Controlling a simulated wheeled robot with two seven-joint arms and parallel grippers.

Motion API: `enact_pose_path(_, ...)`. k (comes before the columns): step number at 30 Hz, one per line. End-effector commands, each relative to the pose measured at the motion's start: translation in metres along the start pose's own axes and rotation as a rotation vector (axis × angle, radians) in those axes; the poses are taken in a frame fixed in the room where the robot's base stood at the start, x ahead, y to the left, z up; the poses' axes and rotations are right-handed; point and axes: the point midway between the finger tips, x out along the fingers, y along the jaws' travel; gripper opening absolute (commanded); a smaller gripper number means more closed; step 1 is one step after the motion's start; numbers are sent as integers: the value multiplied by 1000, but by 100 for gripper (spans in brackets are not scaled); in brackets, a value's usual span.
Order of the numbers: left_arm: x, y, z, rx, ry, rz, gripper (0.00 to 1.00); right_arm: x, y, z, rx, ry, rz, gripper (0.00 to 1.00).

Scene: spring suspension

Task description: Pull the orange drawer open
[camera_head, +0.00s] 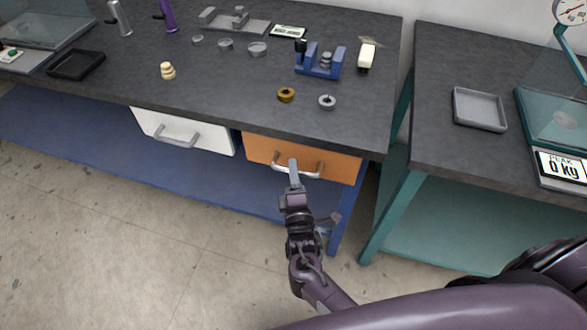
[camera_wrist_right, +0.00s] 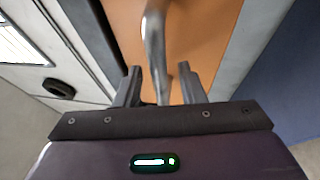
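The orange drawer (camera_head: 340,163) is under the front edge of the dark worktop, with a silver bar handle (camera_head: 312,173) on its front. It looks closed. In the right wrist view the orange front (camera_wrist_right: 205,35) fills the upper middle. The handle bar (camera_wrist_right: 154,40) runs between the two fingers of my right gripper (camera_wrist_right: 159,72), with a gap visible on either side. The gripper is open around the bar. My left gripper is not in view.
A white drawer (camera_head: 185,132) with a similar handle is left of the orange one. The worktop (camera_head: 220,75) holds a blue fixture (camera_head: 320,65), rings and small parts. A second table (camera_head: 440,130) with a grey tray (camera_head: 480,109) stands right. The floor in front is clear.

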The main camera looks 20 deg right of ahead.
Motion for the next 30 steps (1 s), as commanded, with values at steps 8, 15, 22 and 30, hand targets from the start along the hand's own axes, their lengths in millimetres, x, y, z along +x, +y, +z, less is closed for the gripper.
enact_pose_path(8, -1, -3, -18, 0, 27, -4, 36, 9, -1, 0, 0, 0, -3, 36)
enact_pose_path(15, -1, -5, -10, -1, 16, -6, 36, 9, -1, 0, 0, 0, -3, 19)
enact_pose_path(22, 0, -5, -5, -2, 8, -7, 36, 8, -1, 0, 0, 1, -3, 0)
enact_pose_path(30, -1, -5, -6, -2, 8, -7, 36, 8, -1, 0, 0, 1, -3, 0)
